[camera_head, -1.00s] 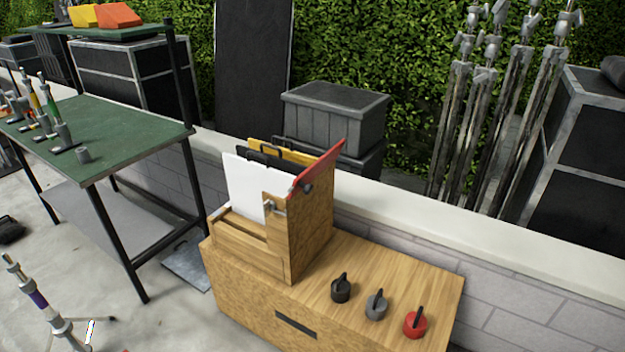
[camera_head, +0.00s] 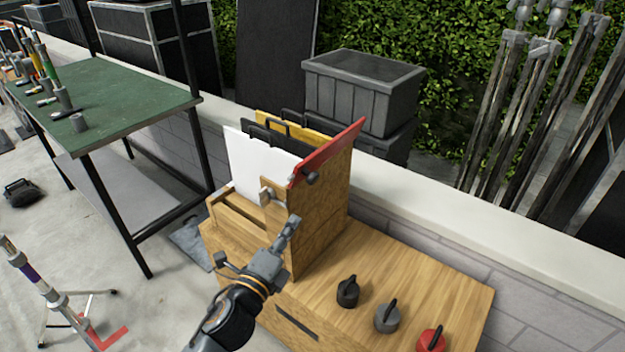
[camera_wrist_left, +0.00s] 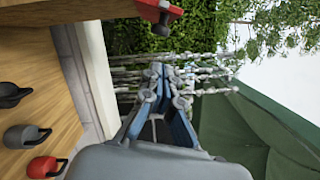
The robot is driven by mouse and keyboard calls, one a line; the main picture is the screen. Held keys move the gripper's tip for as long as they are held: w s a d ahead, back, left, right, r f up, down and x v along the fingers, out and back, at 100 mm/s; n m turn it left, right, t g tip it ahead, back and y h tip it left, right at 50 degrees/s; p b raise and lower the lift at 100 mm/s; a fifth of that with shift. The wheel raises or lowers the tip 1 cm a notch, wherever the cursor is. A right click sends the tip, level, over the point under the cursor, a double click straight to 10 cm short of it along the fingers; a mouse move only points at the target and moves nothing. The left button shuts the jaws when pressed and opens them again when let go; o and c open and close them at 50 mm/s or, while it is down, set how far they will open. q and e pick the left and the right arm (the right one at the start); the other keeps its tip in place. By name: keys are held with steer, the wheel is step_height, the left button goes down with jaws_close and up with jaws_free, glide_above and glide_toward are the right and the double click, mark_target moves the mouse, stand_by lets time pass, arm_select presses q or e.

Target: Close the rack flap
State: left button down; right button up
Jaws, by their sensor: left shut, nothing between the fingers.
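The wooden rack (camera_head: 318,218) stands on a wooden cabinet and holds white, black and yellow panels upright. Its red flap (camera_head: 328,152) slants up to the right along the top of the rack's right side, with a dark knob at its lower end. In the left wrist view the red flap (camera_wrist_left: 160,9) is cut off by the top edge. My left gripper (camera_head: 294,221) is shut and empty, in front of the rack and below the flap, apart from the flap. It also shows in the left wrist view (camera_wrist_left: 160,72). My right gripper is not in view.
A low wall (camera_head: 440,198) runs behind. A green table (camera_head: 110,100) stands at left.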

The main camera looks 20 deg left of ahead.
arm_select(q)
steer(key=p, duration=0.2)
glide_toward(309, 175)
steer(key=w+d, duration=0.3)
steer(key=w, duration=0.2)
steer(key=shift+w+a+r+p, duration=0.1)
steer(key=shift+w+a+p, duration=0.15)
steer(key=shift+a, duration=0.3)
steer(key=shift+w+a+r+p, duration=0.1)
steer(key=shift+a+p, duration=0.2)
steer(key=shift+a, duration=0.25)
steer(key=shift+w+a+r, duration=0.1)
steer(key=shift+w+a, duration=0.1)
steer(key=shift+a, duration=0.4)
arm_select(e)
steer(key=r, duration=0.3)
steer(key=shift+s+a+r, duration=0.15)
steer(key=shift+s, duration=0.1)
arm_select(q)
steer(key=shift+r, duration=0.1)
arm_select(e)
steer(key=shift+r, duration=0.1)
